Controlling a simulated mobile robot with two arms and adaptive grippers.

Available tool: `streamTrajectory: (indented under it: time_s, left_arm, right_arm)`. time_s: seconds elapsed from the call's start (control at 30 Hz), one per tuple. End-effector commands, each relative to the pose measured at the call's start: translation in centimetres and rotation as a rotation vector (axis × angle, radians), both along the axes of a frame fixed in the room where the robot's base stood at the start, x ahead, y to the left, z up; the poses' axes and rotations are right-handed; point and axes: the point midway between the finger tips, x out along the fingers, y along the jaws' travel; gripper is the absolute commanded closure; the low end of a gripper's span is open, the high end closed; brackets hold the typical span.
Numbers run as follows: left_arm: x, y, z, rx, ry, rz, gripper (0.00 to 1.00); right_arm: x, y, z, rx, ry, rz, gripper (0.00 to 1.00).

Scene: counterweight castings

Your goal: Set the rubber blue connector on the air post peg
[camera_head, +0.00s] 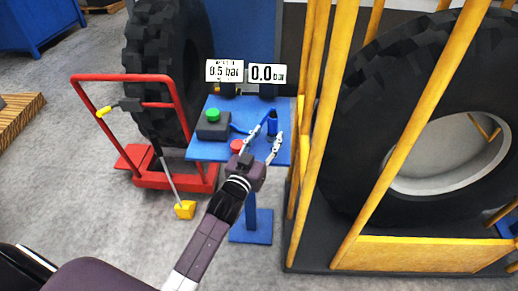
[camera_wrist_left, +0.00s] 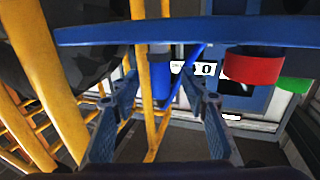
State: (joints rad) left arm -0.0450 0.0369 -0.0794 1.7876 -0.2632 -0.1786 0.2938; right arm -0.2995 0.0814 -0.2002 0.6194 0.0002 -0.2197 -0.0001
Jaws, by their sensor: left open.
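The blue connector (camera_head: 272,124) stands upright near the right end of the blue post table (camera_head: 210,152), with a blue hose at its side. I cannot make out the peg itself or tell whether it is under the connector. My left gripper (camera_head: 268,133) is open, its fingers reaching over the table toward the connector. In the left wrist view the connector (camera_wrist_left: 160,76) shows between the two spread fingers (camera_wrist_left: 160,102), apparently without touching them. That view looks inverted, with the table edge (camera_wrist_left: 200,32) across the top. My right gripper is not in view.
A box with a green button (camera_head: 213,115) and a red button (camera_head: 237,146) sit left of the gripper. Two pressure displays (camera_head: 245,72) stand behind. A yellow cage (camera_head: 322,130) around a big tyre is close on the right. A red trolley (camera_head: 170,180) stands left.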

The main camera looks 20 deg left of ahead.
Motion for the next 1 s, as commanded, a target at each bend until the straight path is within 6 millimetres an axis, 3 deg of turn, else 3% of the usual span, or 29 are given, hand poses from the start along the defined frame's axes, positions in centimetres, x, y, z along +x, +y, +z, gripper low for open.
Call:
streamTrajectory:
  time_s: [0.2, 0.4, 1.0]
  left_arm:
    - [-4.3, 0.2, 0.0, 0.001, 0.001, 0.001, 0.59]
    - [-6.5, 0.3, 0.0, 0.001, 0.000, 0.001, 0.59]
    - [-7.0, 0.3, 0.1, 0.001, -0.001, 0.000, 0.59]
  right_arm:
    - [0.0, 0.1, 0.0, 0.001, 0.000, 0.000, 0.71]
    - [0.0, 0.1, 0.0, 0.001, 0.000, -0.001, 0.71]
    - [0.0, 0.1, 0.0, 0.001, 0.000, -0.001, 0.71]
